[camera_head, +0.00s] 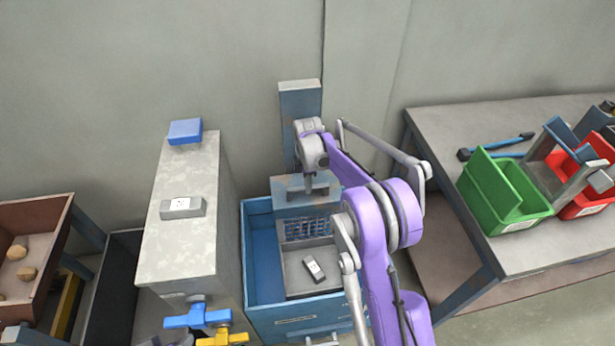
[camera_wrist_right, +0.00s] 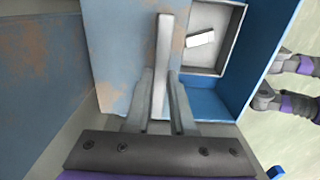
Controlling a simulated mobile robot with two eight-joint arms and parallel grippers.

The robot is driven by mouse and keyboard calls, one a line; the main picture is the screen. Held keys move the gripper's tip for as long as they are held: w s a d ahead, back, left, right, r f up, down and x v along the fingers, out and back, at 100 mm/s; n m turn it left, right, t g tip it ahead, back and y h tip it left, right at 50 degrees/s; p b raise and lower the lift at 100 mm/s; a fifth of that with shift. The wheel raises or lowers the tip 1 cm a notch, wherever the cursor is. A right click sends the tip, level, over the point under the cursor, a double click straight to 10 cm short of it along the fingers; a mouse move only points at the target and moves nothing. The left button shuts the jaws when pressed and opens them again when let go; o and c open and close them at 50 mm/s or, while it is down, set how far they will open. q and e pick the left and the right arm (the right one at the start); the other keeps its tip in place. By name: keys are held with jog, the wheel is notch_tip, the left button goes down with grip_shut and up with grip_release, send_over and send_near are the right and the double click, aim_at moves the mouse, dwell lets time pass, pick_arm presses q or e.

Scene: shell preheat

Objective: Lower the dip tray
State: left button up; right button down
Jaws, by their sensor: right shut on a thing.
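The dip tray (camera_head: 300,277) is a grey, shallow square tray inside the open blue tank (camera_head: 256,270). A small grey block with a white top (camera_head: 314,268) lies on it; both also show in the wrist view, the tray (camera_wrist_right: 238,40) and the block (camera_wrist_right: 200,39). A blue-grey carriage (camera_head: 290,203) stands behind the tray, in front of an upright post (camera_head: 300,100). My right gripper (camera_head: 316,189) is at the carriage's top. In the wrist view its fingers (camera_wrist_right: 160,85) are shut on a pale grey bar handle (camera_wrist_right: 164,40). My left gripper is not identifiable.
A tall grey cabinet (camera_head: 190,240) with a blue block (camera_head: 185,131) and a grey block (camera_head: 182,207) on top stands left of the tank. A workbench (camera_head: 460,125) with a green bin (camera_head: 505,195) stands right. The wall is close behind.

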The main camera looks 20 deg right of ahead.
aim_at(308, 197)
jog(key=shift+f+b, duration=1.2)
jog(key=shift+f, duration=1.5)
jog(key=c, duration=0.8)
grip_release()
jog(key=shift+f, duration=0.1)
jog(key=shift+o, duration=0.2)
notch_tip(308, 197, up, 11)
jog(key=shift+p, duration=0.6)
